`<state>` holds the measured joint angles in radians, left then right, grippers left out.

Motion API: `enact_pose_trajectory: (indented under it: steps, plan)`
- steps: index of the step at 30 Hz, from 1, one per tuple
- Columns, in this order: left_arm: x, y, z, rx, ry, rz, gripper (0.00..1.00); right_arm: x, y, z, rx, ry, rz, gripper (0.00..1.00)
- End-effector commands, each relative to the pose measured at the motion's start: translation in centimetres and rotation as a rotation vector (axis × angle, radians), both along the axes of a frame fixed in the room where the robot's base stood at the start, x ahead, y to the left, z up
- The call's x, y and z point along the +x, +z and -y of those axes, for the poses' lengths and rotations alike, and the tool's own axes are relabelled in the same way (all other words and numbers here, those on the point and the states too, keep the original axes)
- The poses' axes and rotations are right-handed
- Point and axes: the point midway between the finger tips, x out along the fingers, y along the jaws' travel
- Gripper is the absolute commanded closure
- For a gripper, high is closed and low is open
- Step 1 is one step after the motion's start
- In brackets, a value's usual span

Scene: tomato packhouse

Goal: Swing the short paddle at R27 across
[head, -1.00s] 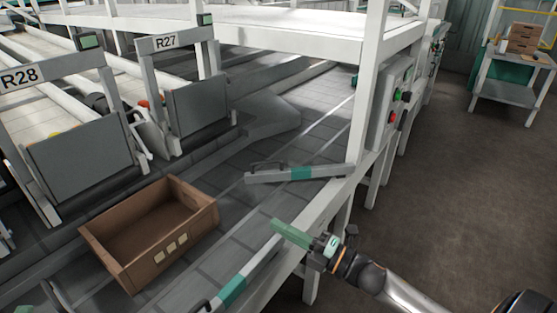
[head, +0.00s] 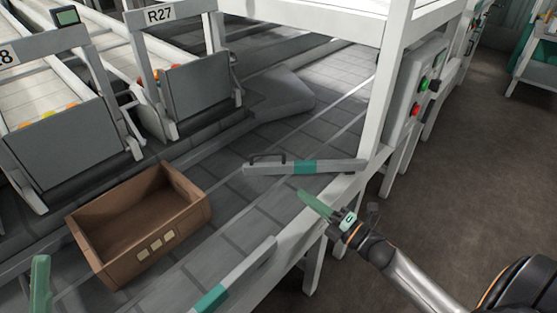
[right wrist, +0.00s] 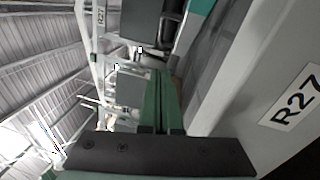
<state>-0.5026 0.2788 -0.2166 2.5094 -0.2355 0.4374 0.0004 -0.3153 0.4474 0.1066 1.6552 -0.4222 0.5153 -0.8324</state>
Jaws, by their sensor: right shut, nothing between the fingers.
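The short paddle (head: 330,168) is a grey bar with a teal band and a black handle at its left end. It lies across the belt from the white side rail, below the chute marked R27 (head: 160,14). My right gripper (head: 312,202), with green fingers, is shut and empty just below the paddle in the picture, apart from it. Its shut fingers (right wrist: 160,100) fill the middle of the right wrist view, beside a rail label R27 (right wrist: 297,97). Part of my left gripper (head: 41,285) shows at the lower left; its opening cannot be made out.
An open brown carton (head: 165,250) stands on the grey belt (head: 225,215). A second paddle (head: 245,265) with a teal band lies along the rail at the bottom. A control box (head: 412,100) with red and green buttons is on the post at right.

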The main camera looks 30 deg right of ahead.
Motion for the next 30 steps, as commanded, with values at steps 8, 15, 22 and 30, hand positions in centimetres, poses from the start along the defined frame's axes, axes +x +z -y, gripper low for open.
enact_pose_trajectory:
  steps: [8, 15, 22, 30]
  plan:
    - [0.0, -0.9, -0.1, -0.007, -0.004, -0.005, 0.5, 4.1, 0.6, -1.4, -0.001, 0.001, 0.004, 1.0]
    - [0.0, -1.9, 0.1, -0.008, -0.016, -0.015, 0.5, 8.3, 1.2, -2.9, -0.001, 0.001, 0.004, 1.0]
    - [0.0, -2.6, 0.2, -0.019, -0.031, -0.02, 0.5, 11.3, 1.7, -2.1, -0.002, 0.001, 0.001, 1.0]
    - [0.0, -2.8, 0.4, -0.024, -0.038, -0.02, 0.5, 12.5, 2.1, -1.4, 0.0, 0.001, -0.001, 1.0]
